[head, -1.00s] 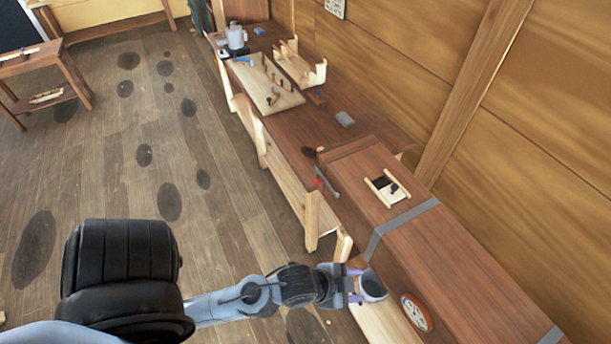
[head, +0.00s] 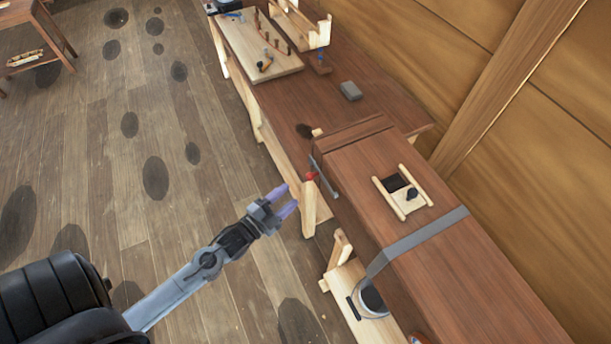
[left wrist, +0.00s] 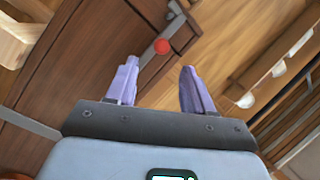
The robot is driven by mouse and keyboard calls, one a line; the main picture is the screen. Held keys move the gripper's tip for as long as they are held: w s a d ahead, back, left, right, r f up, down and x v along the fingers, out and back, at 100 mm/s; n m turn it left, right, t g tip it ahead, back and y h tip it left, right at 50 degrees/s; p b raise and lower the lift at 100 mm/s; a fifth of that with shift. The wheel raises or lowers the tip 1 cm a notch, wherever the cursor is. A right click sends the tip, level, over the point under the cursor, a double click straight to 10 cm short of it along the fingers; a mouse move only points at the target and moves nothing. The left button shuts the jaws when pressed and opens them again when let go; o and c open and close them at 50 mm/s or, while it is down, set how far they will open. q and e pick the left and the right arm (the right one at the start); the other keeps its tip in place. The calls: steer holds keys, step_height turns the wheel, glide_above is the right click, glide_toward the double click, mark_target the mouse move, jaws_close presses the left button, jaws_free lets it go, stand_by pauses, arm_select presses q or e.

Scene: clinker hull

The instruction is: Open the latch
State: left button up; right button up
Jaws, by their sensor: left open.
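The red knob also shows in the left wrist view (left wrist: 162,46), beyond and between my fingertips. My left gripper (head: 289,199) is open and empty, a short way left of and below the knob in the head view, with its two lilac fingers pointing towards it. They look apart from the knob. In the left wrist view the fingers (left wrist: 158,84) are spread. My right gripper is not in view.
A workbench (head: 287,108) with a pegged board and a grey block (head: 351,91) runs behind. A grey round vessel (head: 373,301) stands below the chest's side.

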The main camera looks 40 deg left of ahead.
mark_target(311, 175)
arm_select(q)
steer(key=shift+w+d+r+p, duration=0.1)
steer(key=shift+w+p, duration=0.25)
steer(key=shift+w, duration=2.3)
steer(key=shift+w+d+p, duration=0.1)
steer(key=shift+w+p, duration=0.25)
steer(key=shift+w, duration=2.3)
jaws_close()
